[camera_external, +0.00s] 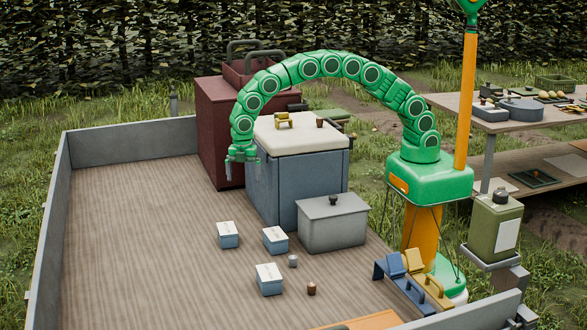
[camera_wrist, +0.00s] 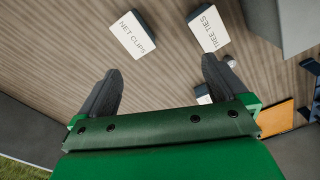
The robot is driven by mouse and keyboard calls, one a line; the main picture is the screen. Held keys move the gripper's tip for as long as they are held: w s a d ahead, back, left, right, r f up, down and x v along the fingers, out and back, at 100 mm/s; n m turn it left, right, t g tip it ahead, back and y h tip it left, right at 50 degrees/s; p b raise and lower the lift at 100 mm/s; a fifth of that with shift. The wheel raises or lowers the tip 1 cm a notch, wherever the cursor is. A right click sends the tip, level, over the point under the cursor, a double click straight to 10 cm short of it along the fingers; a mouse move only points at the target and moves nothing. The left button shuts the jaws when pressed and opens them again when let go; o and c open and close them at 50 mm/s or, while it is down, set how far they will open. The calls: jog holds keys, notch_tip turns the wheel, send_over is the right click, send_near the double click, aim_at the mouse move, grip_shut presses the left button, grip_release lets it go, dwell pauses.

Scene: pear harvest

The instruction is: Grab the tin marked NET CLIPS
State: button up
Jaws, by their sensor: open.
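The tin marked NET CLIPS (camera_wrist: 133,34) has a pale lid with dark lettering. It lies beyond and a little left of the gap between my fingertips in the wrist view. By its place it matches the leftmost blue tin (camera_external: 228,235) on the trailer floor in the external view, where I cannot read the lettering. My gripper (camera_external: 240,164) hangs high above the floor, empty and apart from the tin. In the wrist view my gripper (camera_wrist: 160,65) has its two dark fingers spread wide.
The TREE TIES tin (camera_wrist: 209,27) stands right of the NET CLIPS tin. A third tin (camera_external: 269,280), a small grey can (camera_external: 293,261) and a brown cup (camera_external: 311,288) stand nearby. A grey box (camera_external: 332,225) and a blue-grey cabinet (camera_external: 300,185) stand behind. The left floor is clear.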

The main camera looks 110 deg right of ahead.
aim_at(227, 228)
jog(key=w+f+n, duration=0.1)
jog(key=w+f, duration=0.1)
jog(key=f, duration=0.2)
jog(key=w+f+n, duration=0.2)
jog(key=f, duration=0.3)
jog(key=w+d+f+n, duration=0.1)
jog(key=w+f, duration=0.2)
jog(key=f, duration=0.2)
jog(key=shift+w+d+f, duration=0.1)
jog(key=shift+f, duration=0.1)
jog(key=shift+d+f, duration=0.1)
jog(key=shift+f, duration=3.8)
jog(key=c, duration=1.2)
jog(key=shift+o, duration=0.2)
jog(key=shift+r, duration=0.15)
